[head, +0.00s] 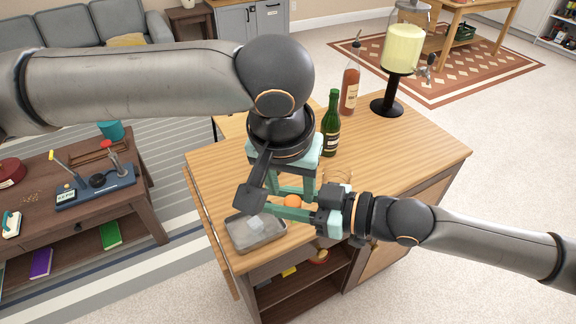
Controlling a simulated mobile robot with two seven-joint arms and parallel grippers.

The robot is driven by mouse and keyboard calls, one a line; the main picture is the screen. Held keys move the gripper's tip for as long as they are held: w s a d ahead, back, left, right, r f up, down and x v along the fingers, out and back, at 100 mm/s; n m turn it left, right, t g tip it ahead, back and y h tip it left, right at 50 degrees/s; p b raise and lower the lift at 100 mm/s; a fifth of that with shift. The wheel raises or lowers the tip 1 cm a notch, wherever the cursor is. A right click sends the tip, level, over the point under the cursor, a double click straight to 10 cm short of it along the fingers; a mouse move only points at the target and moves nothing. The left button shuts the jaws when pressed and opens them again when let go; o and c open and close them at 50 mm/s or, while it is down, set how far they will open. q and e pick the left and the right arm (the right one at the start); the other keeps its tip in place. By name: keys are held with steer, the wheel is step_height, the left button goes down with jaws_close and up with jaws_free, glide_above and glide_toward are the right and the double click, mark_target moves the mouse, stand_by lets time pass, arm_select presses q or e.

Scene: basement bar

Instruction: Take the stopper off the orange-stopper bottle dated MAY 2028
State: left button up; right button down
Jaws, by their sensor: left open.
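My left gripper (291,192) points down over the near part of the wooden bar cabinet, its teal fingers apart. A small round orange thing (292,201) shows just below and between these fingers; it may be the orange stopper, but I cannot tell if anything touches it. My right gripper (288,212) reaches in from the right at the same spot, with a teal finger stretched left beside the orange thing. I cannot see whether it holds anything. The bottle body and any MAY 2028 date are hidden or unreadable.
A grey tray (268,239) lies at the cabinet top's (405,142) near left edge. A green bottle (331,130), a pink bottle (350,92) and a drink dispenser (402,52) stand farther back. The cabinet top's right side is clear. A low brown table (132,183) is left.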

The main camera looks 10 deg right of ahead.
mark_target(293, 201)
arm_select(q)
steer(key=shift+x, duration=1.8)
steer(key=shift+c, duration=0.4)
jaws_close()
arm_select(e)
steer(key=shift+c, duration=2.4)
jaws_free()
steer(key=v, duration=1.2)
